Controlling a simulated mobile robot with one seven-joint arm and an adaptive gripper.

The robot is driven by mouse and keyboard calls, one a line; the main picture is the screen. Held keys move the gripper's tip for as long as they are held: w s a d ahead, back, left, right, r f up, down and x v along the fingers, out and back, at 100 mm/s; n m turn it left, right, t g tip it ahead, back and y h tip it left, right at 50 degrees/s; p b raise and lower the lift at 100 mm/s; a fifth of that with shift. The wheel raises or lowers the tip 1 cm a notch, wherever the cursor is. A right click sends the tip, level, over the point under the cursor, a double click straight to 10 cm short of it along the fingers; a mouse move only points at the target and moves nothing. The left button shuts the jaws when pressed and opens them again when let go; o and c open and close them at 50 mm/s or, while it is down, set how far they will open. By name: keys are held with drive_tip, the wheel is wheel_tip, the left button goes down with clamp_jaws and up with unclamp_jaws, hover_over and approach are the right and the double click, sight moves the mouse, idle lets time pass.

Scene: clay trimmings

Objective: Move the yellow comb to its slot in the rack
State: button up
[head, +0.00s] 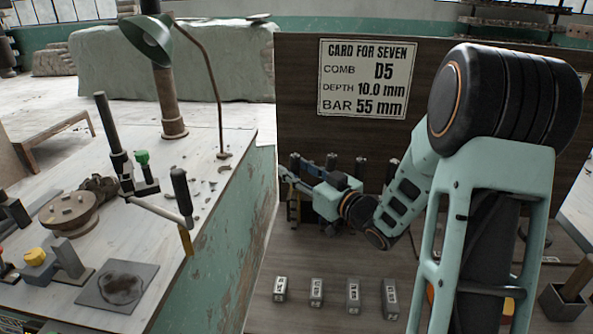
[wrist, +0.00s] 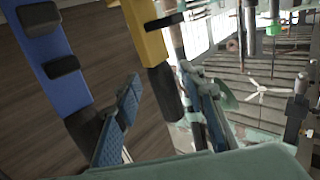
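The yellow comb (wrist: 146,32) shows in the wrist view with a dark end piece (wrist: 165,88) pointing towards me. My gripper (wrist: 163,82) is open, with one finger on each side of that dark end; a gap shows on the left, and I cannot tell whether the right finger touches. A blue comb (wrist: 45,47) with dark pads stands to the left of the yellow one. In the head view my gripper (head: 296,174) is at the left end of a row of dark-topped pieces that seems to be the rack (head: 361,168); my arm hides much of it.
A dark board with a card (head: 366,79) reading D5, 10.0 mm, 55 mm stands behind the row. Several small labelled blocks (head: 316,291) stand in front. On the left bench (head: 150,295) are a lamp (head: 148,38), a round wheel (head: 69,213) and a black-handled lever (head: 181,190).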

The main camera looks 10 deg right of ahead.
drive_tip(key=shift+d+f, duration=0.1)
drive_tip(key=v, duration=1.2)
